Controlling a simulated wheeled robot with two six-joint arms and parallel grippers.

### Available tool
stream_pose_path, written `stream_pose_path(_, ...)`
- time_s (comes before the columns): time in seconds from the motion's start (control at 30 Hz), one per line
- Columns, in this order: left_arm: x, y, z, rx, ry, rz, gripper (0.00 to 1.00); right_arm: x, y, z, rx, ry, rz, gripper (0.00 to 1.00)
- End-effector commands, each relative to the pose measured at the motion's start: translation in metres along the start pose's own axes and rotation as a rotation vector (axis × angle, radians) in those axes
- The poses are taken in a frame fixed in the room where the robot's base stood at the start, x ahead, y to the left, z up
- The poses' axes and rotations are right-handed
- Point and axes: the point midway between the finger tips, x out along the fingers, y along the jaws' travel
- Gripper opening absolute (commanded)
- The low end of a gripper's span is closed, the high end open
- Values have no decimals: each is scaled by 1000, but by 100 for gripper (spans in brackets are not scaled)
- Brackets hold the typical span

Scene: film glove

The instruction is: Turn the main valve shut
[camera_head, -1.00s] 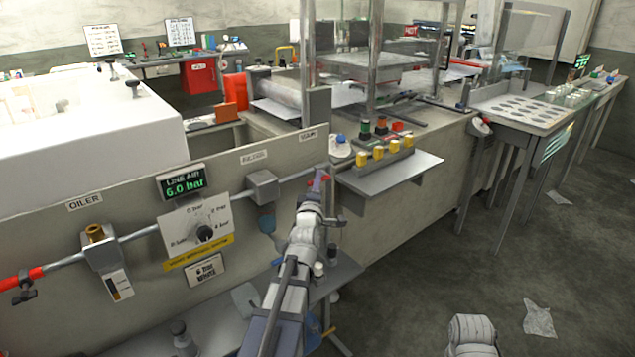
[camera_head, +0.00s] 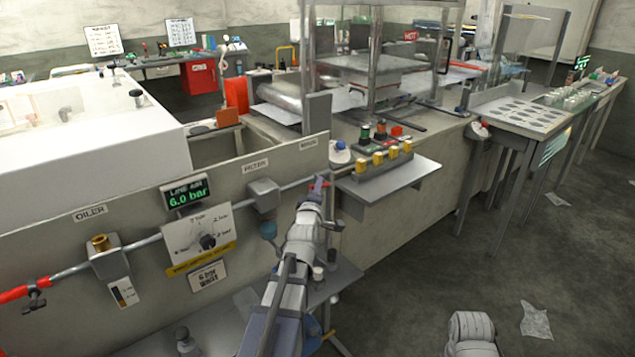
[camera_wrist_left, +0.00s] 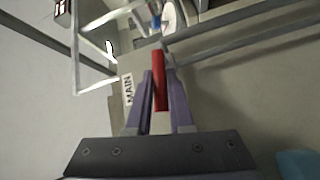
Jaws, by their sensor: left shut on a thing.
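The main valve's red lever (camera_head: 319,184) is at the right end of the grey air pipe (camera_head: 140,243), below the MAIN label (camera_head: 308,145). My left gripper (camera_head: 317,187) is at the lever. In the left wrist view, its purple fingers (camera_wrist_left: 160,98) are shut on the red lever (camera_wrist_left: 160,70), one on each side. The lever's tip sticks out past the fingers. The valve body is mostly hidden by the gripper. The MAIN label (camera_wrist_left: 128,89) shows just left of the fingers. My right gripper is out of view.
The line air display (camera_head: 186,192) reads 6.0 bar. A regulator dial (camera_head: 207,241), an oiler (camera_head: 106,255) and a filter (camera_head: 264,194) sit along the panel. Open floor lies at the right.

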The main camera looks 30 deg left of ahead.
Motion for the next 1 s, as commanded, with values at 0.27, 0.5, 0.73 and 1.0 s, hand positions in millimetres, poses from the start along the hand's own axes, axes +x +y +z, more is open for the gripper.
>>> stream_pose_path(0.27, 1, 14, -4, 116, -26, -122, 0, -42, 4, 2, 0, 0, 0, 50)
stream_pose_path(0.5, 5, 26, -3, 255, -68, -262, 0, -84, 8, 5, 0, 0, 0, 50)
stream_pose_path(0.73, 11, 33, 0, 407, -111, -414, 0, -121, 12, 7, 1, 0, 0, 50)
stream_pose_path(1.0, 18, 40, 5, 584, -163, -590, 0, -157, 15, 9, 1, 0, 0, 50)
